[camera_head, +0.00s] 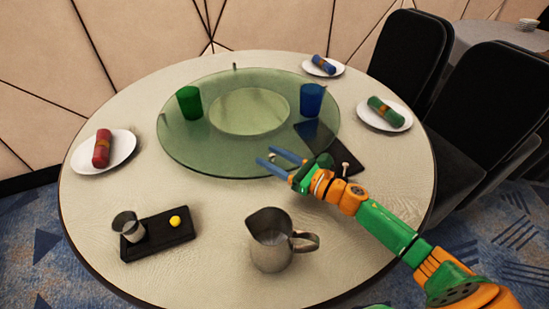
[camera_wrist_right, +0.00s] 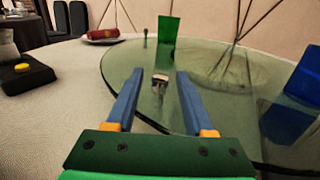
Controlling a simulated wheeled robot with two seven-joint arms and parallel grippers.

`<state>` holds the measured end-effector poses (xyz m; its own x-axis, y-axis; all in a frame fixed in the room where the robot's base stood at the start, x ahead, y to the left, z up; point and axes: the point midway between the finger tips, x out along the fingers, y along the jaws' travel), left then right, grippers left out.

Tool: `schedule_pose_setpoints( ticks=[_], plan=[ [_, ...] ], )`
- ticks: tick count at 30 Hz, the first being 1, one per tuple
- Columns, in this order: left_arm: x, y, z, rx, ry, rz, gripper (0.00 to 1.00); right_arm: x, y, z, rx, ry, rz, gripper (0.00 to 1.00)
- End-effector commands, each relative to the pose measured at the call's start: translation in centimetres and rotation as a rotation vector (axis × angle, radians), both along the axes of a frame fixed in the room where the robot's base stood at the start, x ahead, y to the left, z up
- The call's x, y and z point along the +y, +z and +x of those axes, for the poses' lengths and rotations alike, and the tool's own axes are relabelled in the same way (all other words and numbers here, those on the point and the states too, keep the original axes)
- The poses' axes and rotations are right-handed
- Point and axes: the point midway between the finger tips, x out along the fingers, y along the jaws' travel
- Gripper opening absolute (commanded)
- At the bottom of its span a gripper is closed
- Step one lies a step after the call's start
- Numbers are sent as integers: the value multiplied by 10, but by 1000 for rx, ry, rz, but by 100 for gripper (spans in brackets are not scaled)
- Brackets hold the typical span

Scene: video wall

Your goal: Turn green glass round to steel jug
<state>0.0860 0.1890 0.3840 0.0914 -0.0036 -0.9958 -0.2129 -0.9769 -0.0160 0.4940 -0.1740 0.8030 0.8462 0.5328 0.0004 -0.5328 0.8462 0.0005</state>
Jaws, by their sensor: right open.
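The green glass (camera_head: 190,102) stands upright on the left part of the round glass turntable (camera_head: 180,150); it also shows in the right wrist view (camera_wrist_right: 168,34). The steel jug (camera_head: 270,240) stands on the table in front of the turntable, handle to the right. My right gripper (camera_head: 268,157) is open at the turntable's near edge, behind the jug and well right of the green glass. In the right wrist view its fingers (camera_wrist_right: 160,78) point across the glass, with a small pale-topped knob showing between them. My left gripper is out of view.
A blue glass (camera_head: 312,100) stands on the turntable's right side. A small peg (camera_head: 345,168) is right of my gripper, by a dark panel (camera_head: 350,150). A black tray (camera_head: 158,237) holds a steel cup and yellow ball. Plates with napkins (camera_head: 120,150) line the table's edge.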

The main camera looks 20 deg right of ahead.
Motion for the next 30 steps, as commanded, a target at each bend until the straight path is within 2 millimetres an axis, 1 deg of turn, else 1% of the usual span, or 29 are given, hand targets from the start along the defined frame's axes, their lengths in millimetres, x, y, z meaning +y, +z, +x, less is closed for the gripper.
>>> schedule_pose_setpoints(
  ticks=[2, 9, 12, 17, 24, 25, 26, 27, 29, 30],
  plan=[
    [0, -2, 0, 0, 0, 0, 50, -4, -2, -6, 2, 0, 0, 53],
    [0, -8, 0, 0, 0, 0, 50, -26, -3, -41, 3, 1, -3, 53],
    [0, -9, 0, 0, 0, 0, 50, -32, -2, -51, 2, -1, 0, 53],
    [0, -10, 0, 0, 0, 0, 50, -37, -1, -59, 1, 1, -1, 53],
    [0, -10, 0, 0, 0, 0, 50, -38, 0, -59, 0, 1, 0, 53],
    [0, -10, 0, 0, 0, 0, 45, -38, 0, -59, 0, 1, 0, 53],
    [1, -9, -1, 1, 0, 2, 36, -38, 1, -59, 0, 0, 0, 53],
    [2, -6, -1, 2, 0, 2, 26, -38, 4, -59, 0, 0, 0, 53],
    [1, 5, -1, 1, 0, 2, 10, -38, 15, -59, 0, 0, 0, 53],
    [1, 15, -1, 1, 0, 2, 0, -38, 25, -59, 0, 0, 0, 53]
  ],
)
